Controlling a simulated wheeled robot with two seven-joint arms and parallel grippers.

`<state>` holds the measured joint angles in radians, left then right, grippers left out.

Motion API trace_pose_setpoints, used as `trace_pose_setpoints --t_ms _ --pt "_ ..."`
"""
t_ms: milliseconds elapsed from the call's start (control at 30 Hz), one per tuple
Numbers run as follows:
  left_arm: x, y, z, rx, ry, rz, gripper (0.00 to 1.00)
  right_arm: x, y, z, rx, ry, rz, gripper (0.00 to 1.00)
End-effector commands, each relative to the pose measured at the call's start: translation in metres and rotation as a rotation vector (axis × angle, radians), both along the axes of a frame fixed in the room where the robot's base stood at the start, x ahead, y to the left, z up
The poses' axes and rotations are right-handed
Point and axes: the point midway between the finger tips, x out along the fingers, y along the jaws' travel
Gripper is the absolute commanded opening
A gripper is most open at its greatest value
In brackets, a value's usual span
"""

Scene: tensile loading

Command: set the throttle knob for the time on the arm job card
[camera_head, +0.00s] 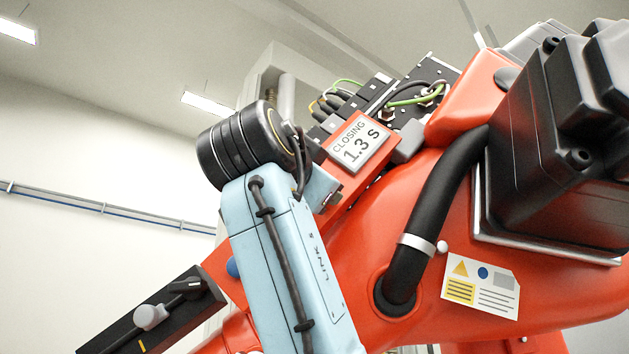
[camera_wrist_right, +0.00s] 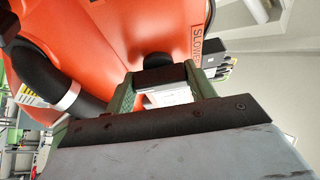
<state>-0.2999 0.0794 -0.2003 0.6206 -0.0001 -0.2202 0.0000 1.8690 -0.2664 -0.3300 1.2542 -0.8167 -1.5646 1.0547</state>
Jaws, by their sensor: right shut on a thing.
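The job card (camera_head: 357,142), white on an orange backing, reads "CLOSING 1.3 S" in the head view. The throttle knob (camera_wrist_right: 157,73) is black and stands against the orange body in the right wrist view. My right gripper (camera_wrist_right: 162,82) has its green fingers on either side of the knob and is shut on it. Lettering beginning "SLOWE" (camera_wrist_right: 196,45) shows just right of the knob, its end cut off. The fingers hide the knob's sides, and I cannot read its setting.
The large orange machine body (camera_head: 440,205) fills the right of the head view, with a black hose (camera_head: 437,215) and a black motor housing (camera_head: 555,150). Cables and connectors (camera_head: 400,95) crowd above the card. A dark bar with a grey knob (camera_head: 150,317) is at lower left.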

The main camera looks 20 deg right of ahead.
Motion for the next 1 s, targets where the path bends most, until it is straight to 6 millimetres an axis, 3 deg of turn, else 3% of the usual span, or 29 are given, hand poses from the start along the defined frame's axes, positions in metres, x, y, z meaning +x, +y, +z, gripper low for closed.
trace_pose_setpoints --t_ms 33,200,567,1000 --pt "0.0 0.0 0.0 0.0 0.0 0.0 0.0 -0.002 -0.001 0.003 -0.003 -0.008 -0.002 0.56" --pt "0.0 0.0 0.0 0.0 0.0 0.0 0.0 -0.001 -0.001 0.002 -0.002 -0.006 -0.002 0.76" --pt "0.0 0.0 -0.003 0.001 0.0 0.0 0.0 -0.005 0.004 -0.001 -0.001 -0.003 0.001 0.76" --pt "0.0 0.001 -0.029 0.001 0.001 0.0 0.0 -0.075 0.053 -0.027 -0.003 -0.007 0.002 0.76"
